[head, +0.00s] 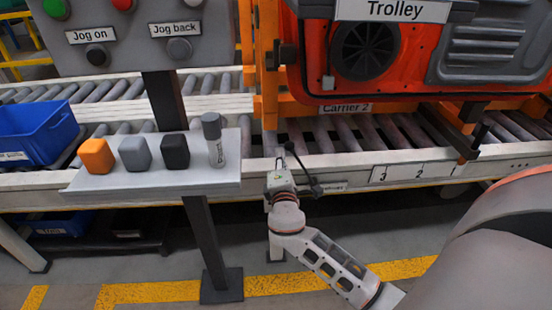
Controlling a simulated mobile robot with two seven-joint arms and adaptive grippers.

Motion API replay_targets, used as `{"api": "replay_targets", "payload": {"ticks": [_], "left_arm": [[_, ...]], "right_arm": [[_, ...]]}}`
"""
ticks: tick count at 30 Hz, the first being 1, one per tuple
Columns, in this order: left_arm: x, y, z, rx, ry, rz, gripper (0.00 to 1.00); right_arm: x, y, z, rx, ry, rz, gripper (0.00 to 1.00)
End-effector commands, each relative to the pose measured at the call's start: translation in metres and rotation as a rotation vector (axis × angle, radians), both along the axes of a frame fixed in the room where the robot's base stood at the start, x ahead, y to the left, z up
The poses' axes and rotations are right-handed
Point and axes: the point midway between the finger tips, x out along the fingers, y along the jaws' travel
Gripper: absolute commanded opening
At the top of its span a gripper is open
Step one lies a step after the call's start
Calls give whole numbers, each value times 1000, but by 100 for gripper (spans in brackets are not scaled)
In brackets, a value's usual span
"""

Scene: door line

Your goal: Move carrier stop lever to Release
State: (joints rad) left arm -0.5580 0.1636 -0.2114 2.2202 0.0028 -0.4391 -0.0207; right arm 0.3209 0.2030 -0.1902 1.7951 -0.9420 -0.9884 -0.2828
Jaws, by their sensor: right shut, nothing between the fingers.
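The carrier stop lever (303,168) is a thin black rod on the front rail of the conveyor in the head view. It slants from a dark end at the upper left to a dark end at the lower right. A small label plate (332,187) lies beside its lower end; its text is too small and partly covered to read. My right gripper (280,155) is shut and empty just left of the lever's upper end. I cannot tell whether it touches the lever. My left gripper is out of view.
An orange carrier with a Trolley sign (395,10) stands on the roller conveyor behind. A grey shelf (110,182) with several small blocks and a cylinder is left of my gripper. A blue bin (38,135) is far left. A post (207,250) stands below the shelf.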

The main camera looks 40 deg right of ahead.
Motion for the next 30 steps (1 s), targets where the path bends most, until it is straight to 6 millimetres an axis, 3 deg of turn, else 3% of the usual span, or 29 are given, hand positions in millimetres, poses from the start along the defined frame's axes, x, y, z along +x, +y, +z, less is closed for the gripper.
{"api": "replay_targets", "payload": {"ticks": [11,17,30], "left_arm": [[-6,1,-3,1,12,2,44],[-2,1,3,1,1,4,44],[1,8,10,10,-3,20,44]], "right_arm": [[-1,-1,2,7,-5,0,0],[-7,-11,12,59,-40,-1,0],[-43,-70,44,362,-229,-3,0]]}}
